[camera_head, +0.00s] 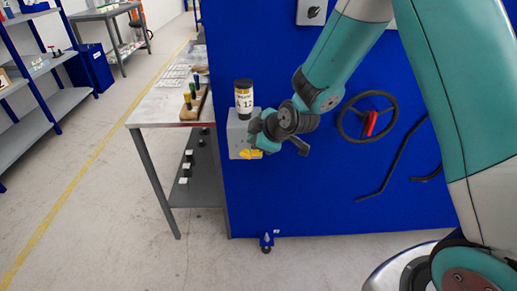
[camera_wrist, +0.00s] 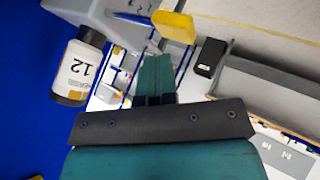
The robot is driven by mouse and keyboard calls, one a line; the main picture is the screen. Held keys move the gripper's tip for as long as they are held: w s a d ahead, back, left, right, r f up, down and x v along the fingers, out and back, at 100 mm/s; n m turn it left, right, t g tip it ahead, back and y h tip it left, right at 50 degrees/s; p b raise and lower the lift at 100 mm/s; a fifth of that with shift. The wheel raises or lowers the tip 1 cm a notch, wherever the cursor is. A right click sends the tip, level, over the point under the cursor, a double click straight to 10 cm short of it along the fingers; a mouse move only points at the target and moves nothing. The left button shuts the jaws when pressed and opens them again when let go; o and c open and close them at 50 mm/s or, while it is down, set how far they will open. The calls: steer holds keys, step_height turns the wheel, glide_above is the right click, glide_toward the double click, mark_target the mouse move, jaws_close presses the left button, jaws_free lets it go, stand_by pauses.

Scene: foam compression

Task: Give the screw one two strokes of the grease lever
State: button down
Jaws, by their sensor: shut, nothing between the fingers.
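A grey box-shaped unit (camera_head: 236,138) is mounted on the blue panel, with a black-capped jar (camera_head: 243,100) marked 12 on top. A yellow piece (camera_head: 250,154), which looks like the lever's grip, shows low on the unit. In the wrist view the unit (camera_wrist: 105,15), the jar (camera_wrist: 78,70) and the yellow grip (camera_wrist: 174,26) show too. My gripper (camera_head: 257,133) is in front of the unit and hides part of it. Its fingers (camera_wrist: 155,62) are shut and empty; in the wrist picture the yellow grip appears just beyond their tips, with no contact visible.
A black handwheel with a red handle (camera_head: 371,123) and black hooked bars (camera_head: 385,175) are on the blue panel (camera_head: 310,200) to the right. A grey table (camera_head: 160,107) with small items stands left. Open floor (camera_head: 100,190) lies further left.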

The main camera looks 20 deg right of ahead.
stand_by(0.8)
steer(key=shift+w+f+b, duration=0.1)
steer(key=shift+f+b, duration=0.35)
steer(key=shift+b, duration=0.1)
steer(key=shift+f+b, duration=1.2)
steer(key=shift+f, duration=0.1)
stand_by(1.0)
steer(key=shift+r, duration=0.15)
stand_by(0.5)
steer(key=shift+r+p, duration=1.05)
steer(key=shift+r, duration=0.55)
steer(key=shift+r+p, duration=1.65)
steer(key=shift+r, duration=0.9)
